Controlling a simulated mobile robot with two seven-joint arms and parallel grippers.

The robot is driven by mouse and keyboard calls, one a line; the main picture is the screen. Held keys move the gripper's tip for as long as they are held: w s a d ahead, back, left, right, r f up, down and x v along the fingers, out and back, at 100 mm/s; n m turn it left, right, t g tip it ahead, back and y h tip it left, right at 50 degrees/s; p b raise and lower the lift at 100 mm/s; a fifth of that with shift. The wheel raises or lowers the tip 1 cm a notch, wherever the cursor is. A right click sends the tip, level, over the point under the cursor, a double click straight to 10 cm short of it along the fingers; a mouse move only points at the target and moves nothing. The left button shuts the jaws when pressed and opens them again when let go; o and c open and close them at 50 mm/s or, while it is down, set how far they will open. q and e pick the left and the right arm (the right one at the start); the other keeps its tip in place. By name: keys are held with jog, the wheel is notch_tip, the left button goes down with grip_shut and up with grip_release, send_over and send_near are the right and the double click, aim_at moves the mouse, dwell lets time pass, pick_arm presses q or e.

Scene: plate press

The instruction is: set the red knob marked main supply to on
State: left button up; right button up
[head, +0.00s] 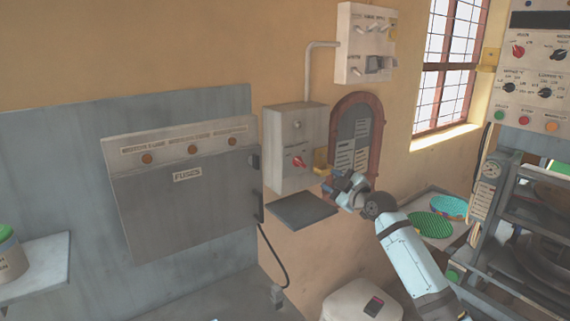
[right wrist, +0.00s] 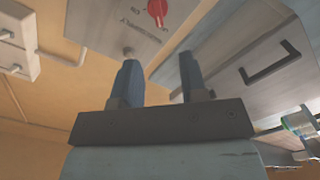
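The red knob (head: 299,162) sits on the front of a grey wall box (head: 291,125) left of the arched board. The right wrist view shows the red knob (right wrist: 157,11) at its top edge, with upside-down lettering that includes "main supply" and "on" beside it. I cannot tell surely which mark the knob points to. My right gripper (head: 334,181) is open and empty, to the lower right of the knob and apart from it. Its two blue fingers (right wrist: 160,68) are spread in the right wrist view, with the knob beyond them. My left gripper is not in view.
A yellow part (head: 321,160) sticks out at the box's right side. A dark flat shelf (head: 302,210) is below the box. The fuses cabinet (head: 185,190) is to the left. The arched board (head: 356,140) is behind my right gripper. A switch panel (head: 365,45) hangs above.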

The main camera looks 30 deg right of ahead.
aim_at(303, 164)
jog(key=w+p, duration=0.1)
jog(key=w, duration=0.3)
jog(key=w+p, duration=0.1)
jog(key=w, duration=0.7)
jog(key=shift+a+r+p, duration=0.15)
jog(key=shift+a+p, duration=0.15)
jog(key=shift+p, duration=0.1)
jog(key=shift+w+a, duration=0.1)
jog(key=shift+w, duration=0.5)
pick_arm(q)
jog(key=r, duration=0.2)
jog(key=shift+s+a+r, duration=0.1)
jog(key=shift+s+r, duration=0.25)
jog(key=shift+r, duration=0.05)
pick_arm(e)
grip_shut()
